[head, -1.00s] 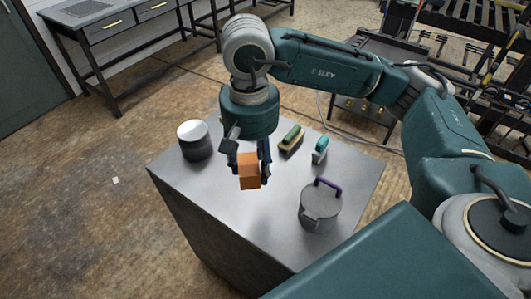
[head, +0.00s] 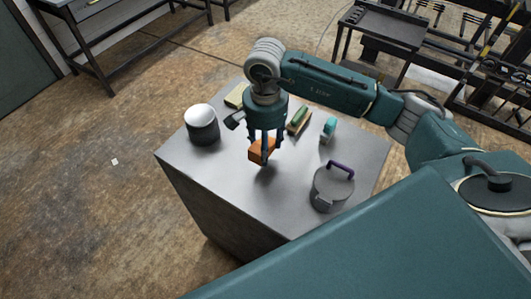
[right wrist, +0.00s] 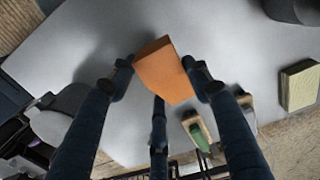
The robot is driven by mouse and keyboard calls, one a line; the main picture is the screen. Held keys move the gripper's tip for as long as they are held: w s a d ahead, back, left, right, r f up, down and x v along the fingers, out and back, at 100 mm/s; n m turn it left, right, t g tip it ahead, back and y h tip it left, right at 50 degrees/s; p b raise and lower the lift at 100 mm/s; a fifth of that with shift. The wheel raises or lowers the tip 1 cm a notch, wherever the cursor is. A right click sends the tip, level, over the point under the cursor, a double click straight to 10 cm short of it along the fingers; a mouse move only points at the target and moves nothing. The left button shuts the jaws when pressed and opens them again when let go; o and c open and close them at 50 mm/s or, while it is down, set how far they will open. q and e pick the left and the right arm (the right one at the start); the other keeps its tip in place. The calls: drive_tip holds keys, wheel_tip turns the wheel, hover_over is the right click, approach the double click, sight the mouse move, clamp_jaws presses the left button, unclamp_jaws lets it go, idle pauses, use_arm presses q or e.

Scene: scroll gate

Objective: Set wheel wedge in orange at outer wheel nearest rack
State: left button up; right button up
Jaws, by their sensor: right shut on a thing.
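The orange wheel wedge (head: 263,150) is in my right gripper (head: 266,148), which is shut on it above the grey metal-topped block. In the right wrist view the wedge (right wrist: 162,70) sits between the fingertips of my right gripper (right wrist: 163,75), with its broad face toward the camera. A shadow below it on the top suggests that it is held clear of the surface. My left gripper is not in view. No wheel shows in either view.
The grey block top (head: 225,175) also carries a white-topped dark canister (head: 202,125), a green-and-wood brush (head: 299,121), a teal item (head: 328,130), a purple-handled pot (head: 332,187) and a pale yellow block (head: 237,96). A dark rack (head: 490,70) stands at upper right.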

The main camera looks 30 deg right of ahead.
drive_tip(key=shift+f, duration=0.7)
wheel_tip(320, 180, down, 4)
drive_tip(key=shift+r+p, duration=0.25)
drive_tip(key=shift+p, duration=0.35)
drive_tip(key=shift+f, duration=0.45)
drive_tip(key=o, duration=1.4)
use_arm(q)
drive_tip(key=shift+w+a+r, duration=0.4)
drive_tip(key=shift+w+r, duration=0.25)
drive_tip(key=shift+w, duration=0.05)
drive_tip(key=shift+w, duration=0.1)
